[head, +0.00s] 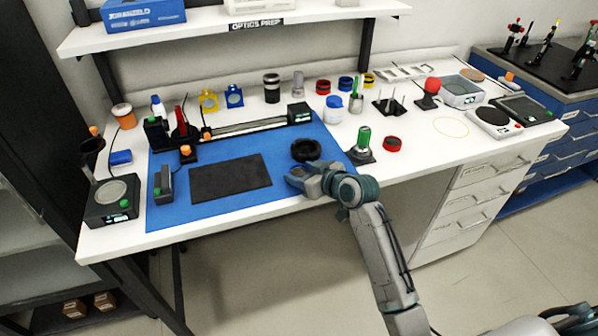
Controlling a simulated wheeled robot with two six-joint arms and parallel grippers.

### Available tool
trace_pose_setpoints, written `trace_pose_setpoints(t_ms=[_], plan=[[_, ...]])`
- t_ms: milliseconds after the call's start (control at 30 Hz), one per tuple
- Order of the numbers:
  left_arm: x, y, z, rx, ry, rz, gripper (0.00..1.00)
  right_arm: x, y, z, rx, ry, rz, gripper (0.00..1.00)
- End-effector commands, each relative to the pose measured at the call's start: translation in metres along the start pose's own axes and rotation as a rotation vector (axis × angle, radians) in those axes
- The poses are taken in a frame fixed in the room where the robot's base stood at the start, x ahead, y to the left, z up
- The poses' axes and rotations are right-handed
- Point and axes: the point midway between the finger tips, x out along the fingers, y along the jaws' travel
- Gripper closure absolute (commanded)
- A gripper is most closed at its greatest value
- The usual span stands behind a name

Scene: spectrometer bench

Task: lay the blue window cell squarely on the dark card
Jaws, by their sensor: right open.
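The blue window cell (234,97), a small blue square frame with a pale round window, appears to stand upright at the back of the bench, beside a similar yellow one. The dark card (230,179) lies flat and bare on the blue mat (185,214), slightly turned. My right gripper (291,179) is open and empty over the front part of the mat, to the right of the card and well in front of the cell. My left gripper is not in view.
A black ring (306,150) lies just behind my right gripper. A rail with dark blocks (299,113) runs between the card and the cell. A shelf (200,34) overhangs the back.

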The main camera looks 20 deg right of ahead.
Motion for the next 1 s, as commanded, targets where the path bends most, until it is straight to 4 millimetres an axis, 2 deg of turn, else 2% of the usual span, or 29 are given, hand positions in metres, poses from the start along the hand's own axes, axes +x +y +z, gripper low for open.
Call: trace_pose_setpoints(t_ms=[200,333,400,767,1000], plan=[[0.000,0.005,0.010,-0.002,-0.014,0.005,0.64,0.001,0.000,0.001,0.000,-0.001,0.000,0.42],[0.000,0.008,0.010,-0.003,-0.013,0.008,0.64,0.001,0.000,0.001,0.000,-0.001,0.000,0.68],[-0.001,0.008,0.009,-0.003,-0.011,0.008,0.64,0.001,0.000,0.001,0.000,0.000,0.000,0.75],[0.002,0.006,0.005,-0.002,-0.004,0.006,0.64,-0.002,0.000,-0.005,-0.002,0.001,0.000,0.76],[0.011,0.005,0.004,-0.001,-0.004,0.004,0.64,-0.012,0.001,-0.032,-0.003,0.004,0.002,0.76]])
